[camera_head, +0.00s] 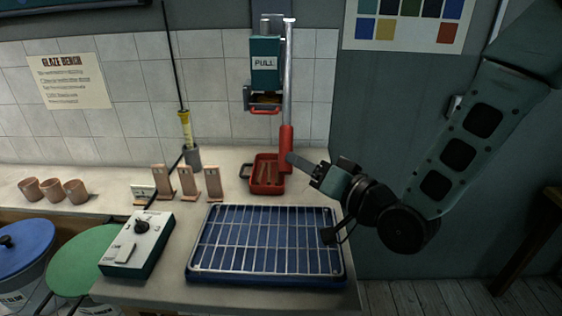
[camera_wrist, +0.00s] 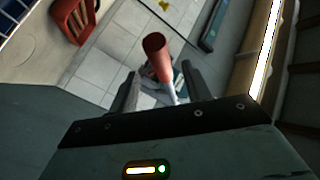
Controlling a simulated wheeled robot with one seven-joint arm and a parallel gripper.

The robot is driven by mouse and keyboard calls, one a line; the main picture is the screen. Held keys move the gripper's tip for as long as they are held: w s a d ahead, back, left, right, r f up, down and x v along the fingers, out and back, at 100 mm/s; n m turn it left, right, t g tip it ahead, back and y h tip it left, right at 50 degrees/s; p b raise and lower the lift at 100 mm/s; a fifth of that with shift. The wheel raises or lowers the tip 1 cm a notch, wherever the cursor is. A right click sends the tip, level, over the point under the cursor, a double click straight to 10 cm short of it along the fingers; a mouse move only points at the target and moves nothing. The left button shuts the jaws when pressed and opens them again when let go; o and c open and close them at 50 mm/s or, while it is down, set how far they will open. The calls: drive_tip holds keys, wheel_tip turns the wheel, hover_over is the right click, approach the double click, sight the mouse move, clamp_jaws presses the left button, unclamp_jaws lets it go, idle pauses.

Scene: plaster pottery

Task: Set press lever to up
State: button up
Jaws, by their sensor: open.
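The press lever (camera_head: 288,90) is a long silver bar with a red grip (camera_head: 286,148) at its lower end. It hangs straight down beside the teal press box marked PULL (camera_head: 264,62) on the wall. My gripper (camera_head: 300,165) is at the red grip, coming from the right. In the wrist view the red grip (camera_wrist: 155,52) shows end-on between my two open fingers (camera_wrist: 155,88). I cannot tell whether a finger touches it.
A red tray (camera_head: 252,186) with clay pieces stands under the press. A blue tray with a wire rack (camera_head: 190,268) lies in front. A control box (camera_head: 150,228), clay test tiles (camera_head: 187,182) and several cups (camera_head: 53,190) stand to the left.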

sight(281, 151)
drive_tip(key=p+x, duration=0.1)
drive_tip(key=x, duration=0.6)
drive_tip(key=shift+w+a+p, duration=0.2)
drive_tip(key=shift+w+p, duration=0.05)
drive_tip(key=shift+p, duration=0.1)
drive_tip(key=shift+r, duration=0.1)
clamp_jaws()
